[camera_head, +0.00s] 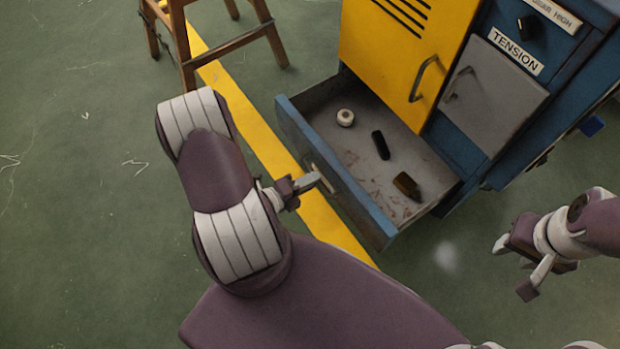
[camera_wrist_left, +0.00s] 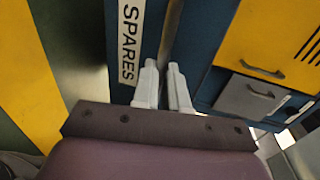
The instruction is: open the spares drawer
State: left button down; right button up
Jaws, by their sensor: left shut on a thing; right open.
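The spares drawer (camera_head: 345,200) is blue and stands pulled out from the bottom of the cabinet, its grey inside showing. Its front bears a white SPARES label (camera_wrist_left: 130,42) in the left wrist view. My left gripper (camera_head: 314,181) is shut on the pale drawer handle (camera_head: 325,180) at the middle of the front. In the left wrist view the fingers (camera_wrist_left: 162,68) are close together at the metal handle bar (camera_wrist_left: 171,35). My right gripper (camera_head: 514,268) is open and empty, right of the drawer and apart from it.
In the drawer lie a white ring (camera_head: 345,117), a black cylinder (camera_head: 380,145) and a dark brown piece (camera_head: 407,185). Above are a yellow door (camera_head: 395,60) and a grey door (camera_head: 490,95). A wooden stool (camera_head: 222,45) stands upper left.

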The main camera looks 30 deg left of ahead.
pick_arm(q)
jog(key=shift+s, duration=0.15)
jog(key=c, duration=1.2)
grip_release()
jog(key=shift+o, duration=0.2)
jog(key=shift+a, duration=0.1)
jog(key=p+v, duration=0.4)
jog(key=v, duration=0.8)
jog(key=shift+s, duration=0.3)
jog(key=shift+a, duration=0.1)
